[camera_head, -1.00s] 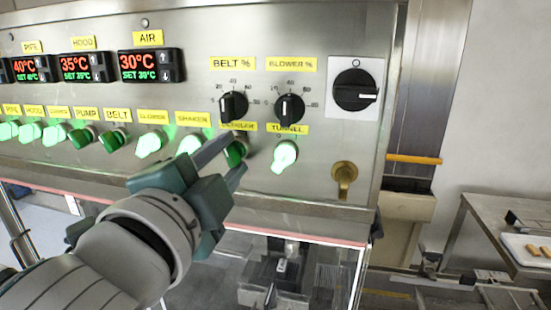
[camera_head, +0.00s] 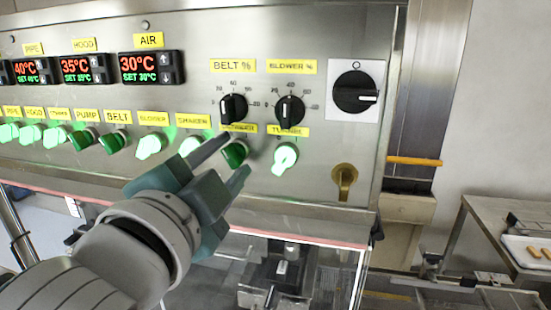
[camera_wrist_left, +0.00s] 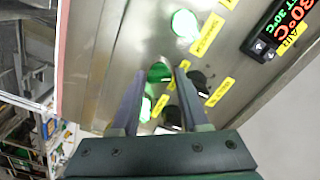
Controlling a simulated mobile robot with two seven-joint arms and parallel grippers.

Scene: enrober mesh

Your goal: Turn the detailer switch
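The detailer switch (camera_head: 235,154) is a round, dark green knob under its yellow label (camera_head: 240,128), which a finger partly covers. It looks dimmer than the brightly lit tunnel switch (camera_head: 285,157) to its right. My left gripper (camera_head: 237,155) is open, one finger above and left of the detailer switch, the other below it. In the left wrist view the green knob (camera_wrist_left: 160,72) shows between the tips of the left gripper (camera_wrist_left: 159,76), with a gap visible. Contact cannot be told. My right gripper is not in view.
The belt knob (camera_head: 233,108) and blower knob (camera_head: 290,110) sit just above. The lit shaker switch (camera_head: 190,146) is close on the left. A large black rotary switch (camera_head: 356,92) and a brass handle (camera_head: 344,178) are to the right. Bare panel lies between.

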